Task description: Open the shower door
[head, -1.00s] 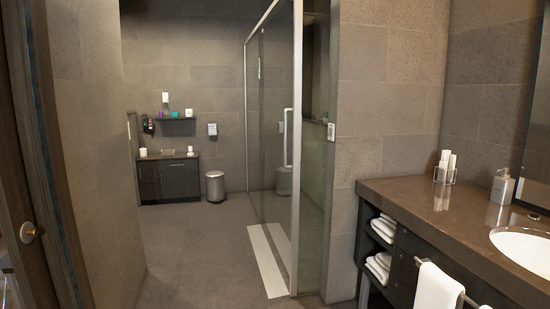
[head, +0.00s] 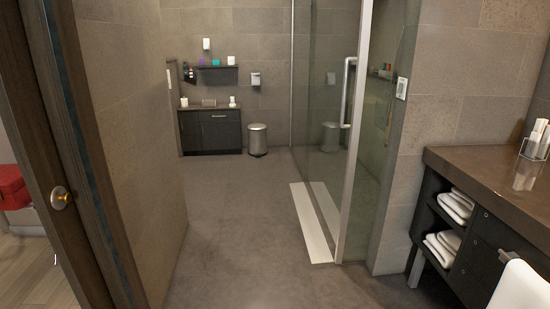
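The shower door (head: 329,100) is a tall clear glass panel with a silver frame edge, ahead and right of centre. A vertical silver bar handle (head: 347,92) sits near its front edge. The door appears shut, though the angle makes this hard to confirm. A white strip (head: 311,222) lies on the floor along the foot of the glass. Neither of my grippers is in view.
The vanity counter (head: 462,165) with towel shelves stands at the right. A wall and a wooden door with a brass knob (head: 61,197) border the left. The floor (head: 235,225) between is clear. A bin (head: 257,140) and dark cabinet (head: 209,130) stand at the back.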

